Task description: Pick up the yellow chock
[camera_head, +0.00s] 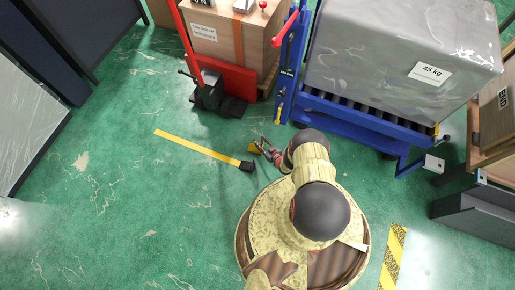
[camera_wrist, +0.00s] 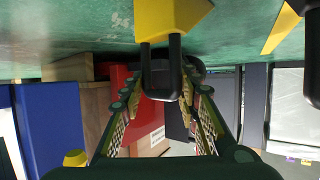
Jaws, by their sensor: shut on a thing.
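The yellow chock (camera_head: 253,147) is small in the head view, at the tip of my gripper (camera_head: 266,148), close over the green floor. In the wrist view the yellow chock (camera_wrist: 170,18) fills the top middle, and its black looped handle (camera_wrist: 161,84) reaches down between the two fingers. My gripper (camera_wrist: 161,80) is shut on the chock by this handle. I cannot tell whether the chock touches the floor.
A red pallet jack (camera_head: 212,92) with a wooden crate stands behind. A blue roller lift (camera_head: 350,118) with a grey wrapped load is at right. A yellow floor strip (camera_head: 195,146) ends at a black object (camera_head: 247,166). Open floor lies left.

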